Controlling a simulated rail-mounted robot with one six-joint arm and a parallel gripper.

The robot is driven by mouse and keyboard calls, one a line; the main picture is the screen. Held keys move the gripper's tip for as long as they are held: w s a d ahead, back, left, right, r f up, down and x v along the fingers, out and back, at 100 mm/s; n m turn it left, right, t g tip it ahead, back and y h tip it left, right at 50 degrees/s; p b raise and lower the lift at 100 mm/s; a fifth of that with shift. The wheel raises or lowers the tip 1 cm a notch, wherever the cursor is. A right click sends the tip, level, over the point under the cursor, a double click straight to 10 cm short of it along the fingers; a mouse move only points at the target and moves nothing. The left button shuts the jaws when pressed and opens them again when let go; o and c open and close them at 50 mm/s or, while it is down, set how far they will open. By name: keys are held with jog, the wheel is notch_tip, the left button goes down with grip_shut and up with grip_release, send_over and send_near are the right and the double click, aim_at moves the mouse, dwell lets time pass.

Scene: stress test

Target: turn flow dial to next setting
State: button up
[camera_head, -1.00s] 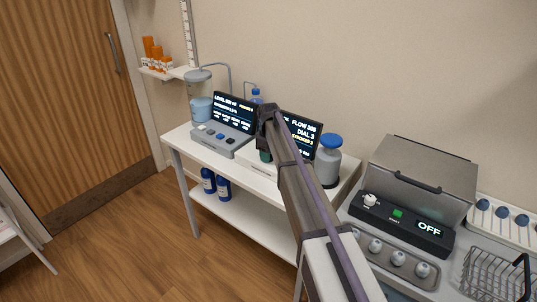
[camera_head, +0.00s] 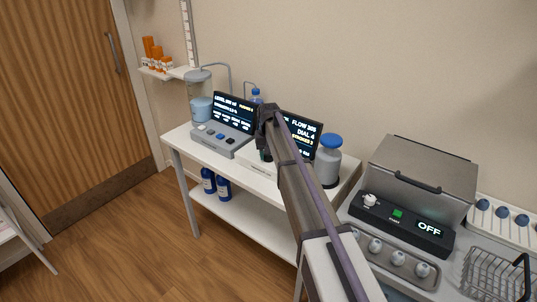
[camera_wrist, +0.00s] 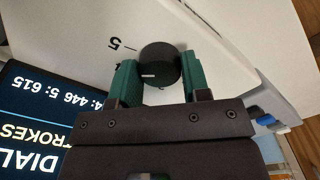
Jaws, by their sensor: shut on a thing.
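The flow dial is a round black knob (camera_wrist: 159,64) with a white pointer mark, on a pale panel in the wrist view. A printed 5 with a tick line shows on the panel beside it. My gripper (camera_wrist: 158,80) has its green fingers on both sides of the knob and is shut on it. In the head view my gripper (camera_head: 266,154) is low over the white dial unit (camera_head: 258,166), and my arm hides most of it. The dark screen (camera_head: 303,132) behind reads FLOW and DIAL 4; the same screen shows upside down in the wrist view (camera_wrist: 40,115).
A grey console (camera_head: 225,138) with blue buttons and a screen stands to the left on the white bench. A grey bottle with a blue cap (camera_head: 328,163) stands close on the right. A lidded grey machine (camera_head: 415,190) reading OFF is further right.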

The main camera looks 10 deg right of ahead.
jog(key=m, duration=0.5)
dwell(0.5)
jog(key=o, duration=0.9)
jog(key=shift+r, duration=0.15)
notch_tip(320, 180, up, 10)
jog(key=p, duration=1)
jog(key=shift+r+p, duration=0.25)
jog(key=shift+p, duration=0.15)
